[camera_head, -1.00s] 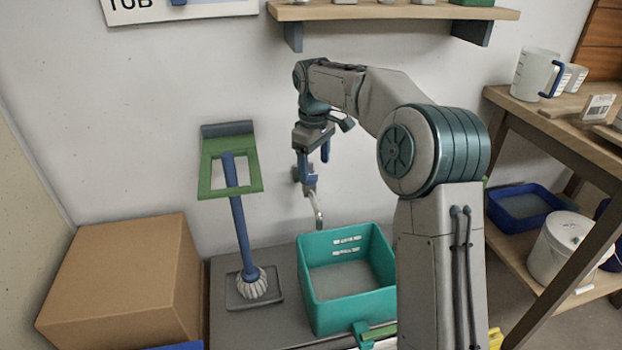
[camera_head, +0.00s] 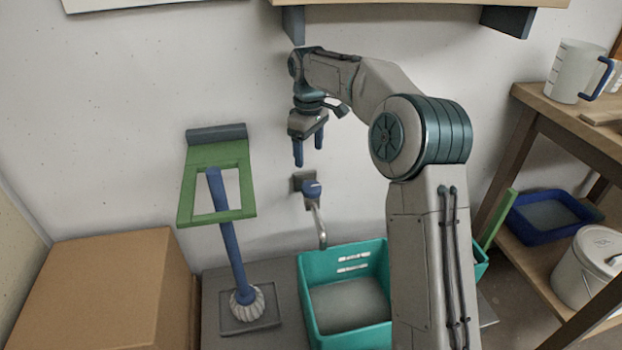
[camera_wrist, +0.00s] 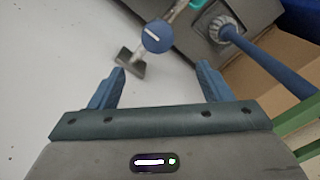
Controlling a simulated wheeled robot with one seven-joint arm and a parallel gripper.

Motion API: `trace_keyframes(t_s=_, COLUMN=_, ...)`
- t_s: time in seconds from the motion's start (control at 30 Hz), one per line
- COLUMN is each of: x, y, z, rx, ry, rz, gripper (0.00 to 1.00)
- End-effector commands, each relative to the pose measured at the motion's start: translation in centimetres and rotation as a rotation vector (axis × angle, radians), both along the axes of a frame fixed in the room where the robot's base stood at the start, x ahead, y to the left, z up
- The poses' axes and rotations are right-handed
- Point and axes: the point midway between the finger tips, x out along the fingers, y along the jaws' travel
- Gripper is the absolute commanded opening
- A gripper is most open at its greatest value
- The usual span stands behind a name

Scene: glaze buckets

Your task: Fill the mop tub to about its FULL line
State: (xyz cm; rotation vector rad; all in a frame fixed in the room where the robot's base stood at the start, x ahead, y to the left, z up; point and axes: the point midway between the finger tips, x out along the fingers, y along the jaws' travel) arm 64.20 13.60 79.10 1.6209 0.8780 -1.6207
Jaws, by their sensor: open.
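The mop tub (camera_head: 375,258) is a teal bin with slots in its back wall, standing on a grey surface under the tap. Its inside shows a flat grey floor or surface; I cannot tell whether there is water in it. My arm hides its right part, and no FULL line can be made out. The wall tap (camera_head: 312,190) has a blue round knob and a downturned metal spout over the tub's back edge. In the wrist view, the tap knob (camera_wrist: 157,36) lies beyond the fingertips. My gripper (camera_head: 309,152) is open and empty, above the tap and apart from it.
A mop (camera_head: 232,245) with a blue handle stands in a green holder (camera_head: 215,163) left of the tub. A cardboard box (camera_head: 100,290) is at far left. At right, a wooden shelf unit (camera_head: 565,122) holds a jug (camera_head: 572,72), a blue tray (camera_head: 553,233) and a white bucket (camera_head: 588,265).

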Motion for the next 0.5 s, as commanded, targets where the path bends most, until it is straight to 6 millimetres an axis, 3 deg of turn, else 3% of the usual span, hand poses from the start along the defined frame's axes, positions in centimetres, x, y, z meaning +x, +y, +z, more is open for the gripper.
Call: trace_keyframes(t_s=0.5, x=0.1, y=-0.6, z=-9.7, rx=-0.001, ry=0.003, rz=-0.009, gripper=0.72)
